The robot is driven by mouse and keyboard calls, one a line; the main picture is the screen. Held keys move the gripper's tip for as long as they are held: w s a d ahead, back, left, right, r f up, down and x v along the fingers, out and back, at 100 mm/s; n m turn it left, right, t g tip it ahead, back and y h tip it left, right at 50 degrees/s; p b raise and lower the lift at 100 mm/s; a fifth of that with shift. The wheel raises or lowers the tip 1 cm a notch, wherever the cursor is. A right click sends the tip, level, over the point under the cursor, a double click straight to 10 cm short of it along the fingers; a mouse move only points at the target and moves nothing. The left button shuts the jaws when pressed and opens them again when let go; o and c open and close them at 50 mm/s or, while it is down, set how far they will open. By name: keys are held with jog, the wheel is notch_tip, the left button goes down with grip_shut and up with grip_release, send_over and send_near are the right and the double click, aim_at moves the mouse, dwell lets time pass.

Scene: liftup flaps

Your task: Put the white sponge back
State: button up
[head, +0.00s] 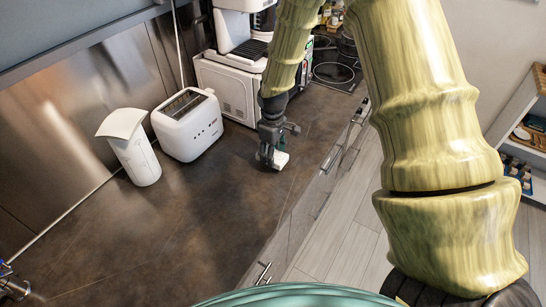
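A small white block, which looks like the white sponge (281,160), is at the tip of my gripper (271,154) in the head view. My gripper points down over the brown counter, right of the toaster. One dark finger lies at the left side of the sponge. The other fingertip is not clear, so I cannot tell whether the fingers are closed on the sponge. I also cannot tell whether the sponge touches the counter.
A white toaster (188,125) and a white canister with a flared top (134,150) stand along the metal backsplash. A white appliance (229,88) stands behind my gripper. The brown counter (190,225) is clear in front. A cooktop (334,73) lies beyond.

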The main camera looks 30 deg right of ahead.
jog(key=shift+f+p, duration=0.75)
jog(key=shift+f, duration=0.8)
jog(key=o, duration=0.9)
jog(key=shift+r+b, duration=2.15)
jog(key=shift+r, duration=3.85)
